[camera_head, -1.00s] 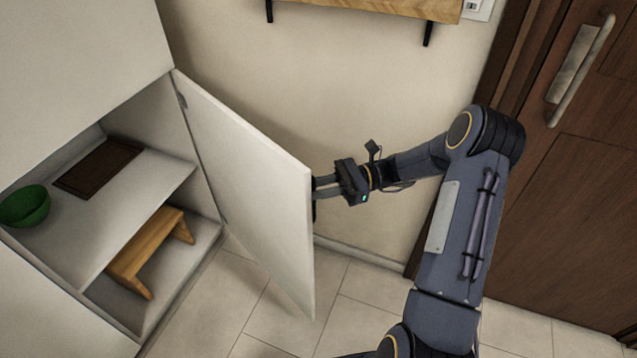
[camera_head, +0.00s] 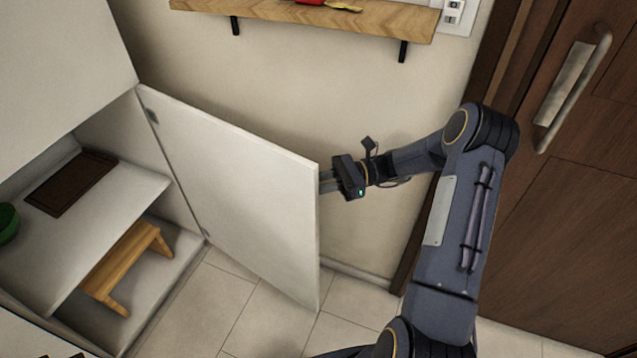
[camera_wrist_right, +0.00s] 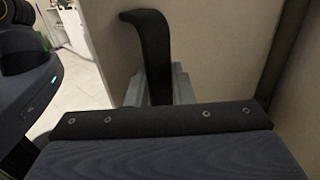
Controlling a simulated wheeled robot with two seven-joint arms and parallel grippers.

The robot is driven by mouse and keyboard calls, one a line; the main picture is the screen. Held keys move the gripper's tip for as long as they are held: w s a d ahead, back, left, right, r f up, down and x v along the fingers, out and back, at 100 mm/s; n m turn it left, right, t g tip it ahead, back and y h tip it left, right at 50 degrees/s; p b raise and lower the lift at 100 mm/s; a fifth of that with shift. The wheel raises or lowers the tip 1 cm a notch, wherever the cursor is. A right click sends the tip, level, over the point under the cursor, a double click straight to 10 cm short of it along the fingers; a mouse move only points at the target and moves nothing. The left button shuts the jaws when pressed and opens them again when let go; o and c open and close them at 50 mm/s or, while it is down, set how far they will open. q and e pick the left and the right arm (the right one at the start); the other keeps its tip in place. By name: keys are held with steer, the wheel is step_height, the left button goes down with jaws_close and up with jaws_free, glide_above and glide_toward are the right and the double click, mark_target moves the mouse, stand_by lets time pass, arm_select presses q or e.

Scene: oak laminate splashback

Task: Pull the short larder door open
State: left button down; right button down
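The short larder door (camera_head: 235,190) is a plain white panel, swung well out from the cupboard at the left in the head view. Its hinge side is at the left and its free edge points right. My right gripper (camera_head: 328,181) is at the free edge, on the door's outer side; its fingertips are hidden behind the panel. In the right wrist view a black curved handle (camera_wrist_right: 152,45) runs down between the grey fingers (camera_wrist_right: 159,88), which sit close against both sides of it. My left gripper is not in view.
The open cupboard holds a dark brown board (camera_head: 70,183) and green bowl (camera_head: 8,223) on its shelf (camera_head: 115,215), with a wooden stool (camera_head: 125,265) below. A wall shelf (camera_head: 310,17) is above. A brown wooden door (camera_head: 560,200) stands right. Tiled floor (camera_head: 265,320) is clear beneath the larder door.

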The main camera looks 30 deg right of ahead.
steer(key=c, duration=1.5)
jaws_free()
steer(key=shift+w+a+r, duration=0.15)
steer(key=shift+w+a, duration=0.2)
steer(key=shift+c, duration=0.2)
steer(key=o, duration=0.3)
steer(key=shift+w+a, duration=0.15)
steer(key=shift+s+d, duration=0.2)
